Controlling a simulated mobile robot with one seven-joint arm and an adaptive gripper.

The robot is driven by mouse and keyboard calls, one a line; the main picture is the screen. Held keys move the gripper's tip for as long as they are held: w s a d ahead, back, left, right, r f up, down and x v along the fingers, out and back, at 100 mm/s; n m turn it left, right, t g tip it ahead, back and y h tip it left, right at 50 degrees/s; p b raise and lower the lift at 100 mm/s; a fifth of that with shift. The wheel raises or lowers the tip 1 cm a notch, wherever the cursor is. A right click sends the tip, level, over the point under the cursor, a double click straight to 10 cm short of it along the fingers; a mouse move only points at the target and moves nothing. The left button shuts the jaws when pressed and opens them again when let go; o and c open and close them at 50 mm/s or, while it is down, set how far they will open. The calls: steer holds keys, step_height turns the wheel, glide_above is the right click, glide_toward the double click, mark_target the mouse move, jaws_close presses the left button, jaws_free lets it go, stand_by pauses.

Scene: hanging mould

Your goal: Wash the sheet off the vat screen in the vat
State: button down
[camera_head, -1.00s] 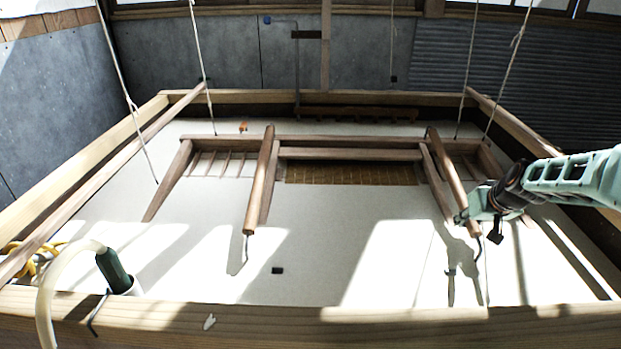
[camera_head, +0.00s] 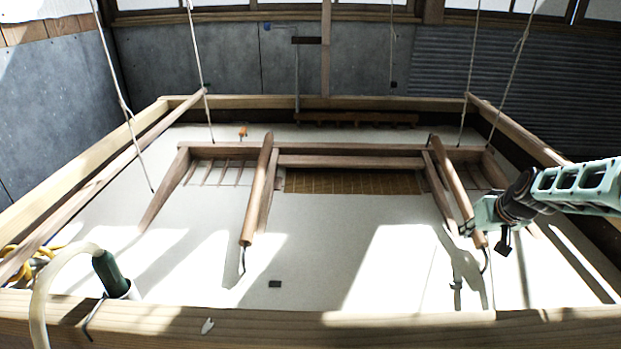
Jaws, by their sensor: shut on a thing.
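The vat (camera_head: 400,328) is a large wooden box filled with pale, whitish liquid (camera_head: 330,240). A wooden mould frame (camera_head: 350,161) hangs over it on ropes, with two round handles pointing toward me. The vat screen (camera_head: 350,182) shows as a golden-brown gridded strip near the frame's back rail. The rest of it blends into the pale surface, and I cannot make out a sheet. My gripper (camera_head: 474,227) is shut on the near end of the right handle (camera_head: 453,185). The left handle (camera_head: 257,190) is free. Both handles have hooked metal ends.
A pale hose (camera_head: 52,270) and a dark green cylinder (camera_head: 109,272) sit at the vat's near left corner. Ropes (camera_head: 121,90) hang at both sides. A small dark block (camera_head: 275,284) shows on the pale surface. A slatted wooden piece (camera_head: 360,118) lies near the back rim.

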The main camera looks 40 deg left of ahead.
step_height(320, 180, up, 22)
steer(key=g+h+p, duration=0.1)
steer(key=p, duration=1.9)
steer(key=shift+f, duration=0.1)
steer(key=c, duration=1.6)
jaws_free()
